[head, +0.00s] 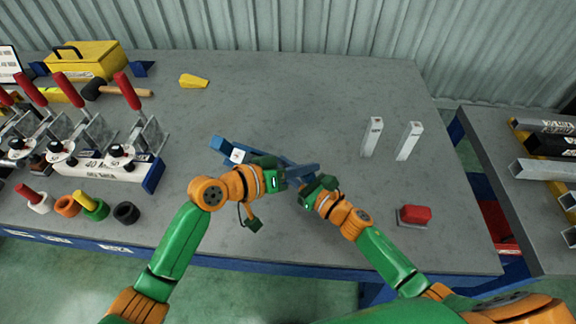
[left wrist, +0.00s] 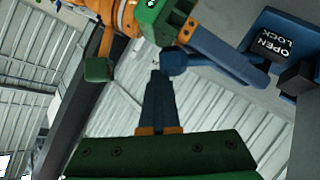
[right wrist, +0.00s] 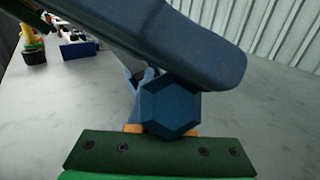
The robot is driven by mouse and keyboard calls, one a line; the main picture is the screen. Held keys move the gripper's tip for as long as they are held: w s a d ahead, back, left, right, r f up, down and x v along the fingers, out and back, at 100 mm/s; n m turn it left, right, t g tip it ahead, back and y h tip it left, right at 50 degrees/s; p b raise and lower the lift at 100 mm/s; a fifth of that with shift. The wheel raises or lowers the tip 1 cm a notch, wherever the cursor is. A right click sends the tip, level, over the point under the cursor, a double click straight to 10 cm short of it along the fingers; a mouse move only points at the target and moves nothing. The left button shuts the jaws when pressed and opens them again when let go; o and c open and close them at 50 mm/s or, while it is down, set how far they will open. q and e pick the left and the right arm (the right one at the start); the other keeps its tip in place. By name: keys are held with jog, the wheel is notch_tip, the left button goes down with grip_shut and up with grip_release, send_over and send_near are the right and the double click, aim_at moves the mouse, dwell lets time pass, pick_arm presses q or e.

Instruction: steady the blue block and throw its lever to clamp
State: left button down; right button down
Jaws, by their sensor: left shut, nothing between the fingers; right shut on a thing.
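The blue block (head: 228,148) lies mid-table, partly hidden by my arms. My right gripper (head: 304,190) is shut on a blue hexagonal part (right wrist: 170,107) below the bar. The fingertips are largely hidden.
Two upright metal posts (head: 372,137) and a red-topped block (head: 414,215) stand to the right. A yellow wedge (head: 193,81) lies behind; the back middle is clear.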

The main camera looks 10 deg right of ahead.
pick_arm(q)
jog(key=shift+s+a+f, duration=0.1)
jog(key=shift+s+f, duration=0.25)
jog(key=shift+f, duration=0.25)
jog(key=s+a+r, duration=0.1)
jog(key=a+r, duration=0.8)
jog(key=a, duration=0.5)
jog(key=w+d+f, duration=0.2)
jog(key=d+f, duration=0.5)
jog(key=d, duration=0.3)
jog(key=shift+d+m, duration=0.25)
jog(key=shift+m, duration=0.05)
